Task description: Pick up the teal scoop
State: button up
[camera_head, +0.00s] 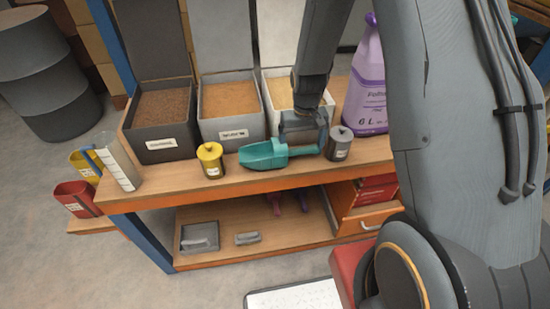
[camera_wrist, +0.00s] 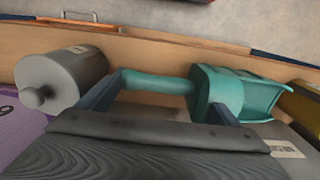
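The teal scoop (camera_head: 265,155) lies on the wooden shelf top near its front edge, its bowl to the left and its handle to the right. My gripper (camera_head: 304,145) points down over the handle. In the wrist view the scoop's handle (camera_wrist: 158,84) runs across between my spread fingers (camera_wrist: 168,100), with the bowl (camera_wrist: 240,92) beside the right finger. The fingers are wide apart; I cannot tell whether either touches the scoop.
A grey weight-like canister (camera_head: 339,144) stands close right of the gripper, a yellow one (camera_head: 211,160) left of the scoop. Bins of grain (camera_head: 232,130) stand behind. A purple jug (camera_head: 367,85) is at the back right, a clear measuring jug (camera_head: 119,163) at the left end.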

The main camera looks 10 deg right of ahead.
jog(key=c, duration=0.5)
jog(key=shift+r, duration=0.1)
notch_tip(320, 180, up, 10)
jog(key=shift+f+b, duration=0.1)
jog(key=shift+b, duration=0.6)
